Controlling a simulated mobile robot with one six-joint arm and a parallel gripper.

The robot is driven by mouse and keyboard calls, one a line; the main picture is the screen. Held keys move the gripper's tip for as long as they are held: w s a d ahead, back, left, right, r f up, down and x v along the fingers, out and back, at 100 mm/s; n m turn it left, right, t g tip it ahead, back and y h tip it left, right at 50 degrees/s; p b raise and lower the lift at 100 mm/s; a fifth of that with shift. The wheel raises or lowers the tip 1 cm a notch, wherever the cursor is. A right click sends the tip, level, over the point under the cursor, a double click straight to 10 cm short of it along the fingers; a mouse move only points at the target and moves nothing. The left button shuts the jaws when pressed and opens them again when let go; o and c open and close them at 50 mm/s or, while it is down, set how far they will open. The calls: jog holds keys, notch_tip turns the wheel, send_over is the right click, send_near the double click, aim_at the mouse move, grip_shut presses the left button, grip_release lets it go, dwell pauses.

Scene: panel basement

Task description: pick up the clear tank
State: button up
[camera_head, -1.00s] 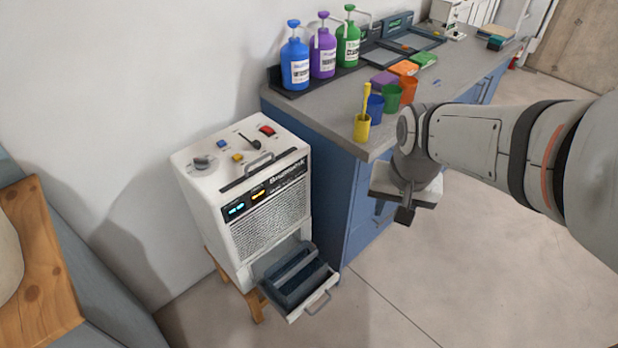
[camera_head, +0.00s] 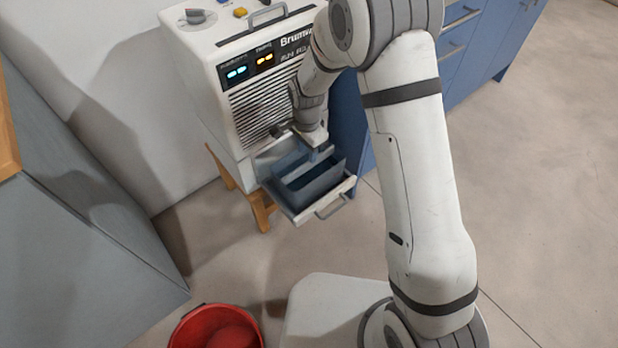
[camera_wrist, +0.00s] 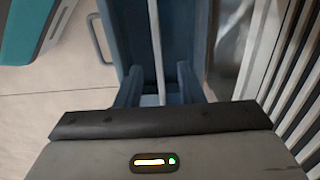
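The clear tank (camera_head: 312,188) looks blue-grey and see-through. It sits in the pulled-out drawer (camera_head: 322,205) at the front of the white machine (camera_head: 240,110). My gripper (camera_head: 319,152) points down over the tank's back part, close to the machine's front. In the wrist view, the two fingers of my gripper (camera_wrist: 159,88) stand apart on either side of a thin pale bar (camera_wrist: 157,45) that runs along the tank (camera_wrist: 185,25). A gap shows on both sides of the bar. The fingertips' depth is hard to tell, and my arm hides part of the machine.
The machine stands on a wooden stool (camera_head: 262,212). The drawer has a grey front handle (camera_head: 331,207). Blue cabinets (camera_head: 468,45) stand behind on the right. A red bucket (camera_head: 216,328) is on the floor at the bottom. Open floor (camera_head: 545,150) lies to the right.

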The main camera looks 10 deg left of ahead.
aim_at(308, 163)
notch_tip(308, 163, down, 7)
jog(key=b, duration=0.2)
jog(key=shift+d+r+b, duration=0.15)
jog(key=shift+r+b, duration=0.05)
jog(key=shift+b, duration=0.15)
jog(key=shift+r, duration=0.1)
grip_shut()
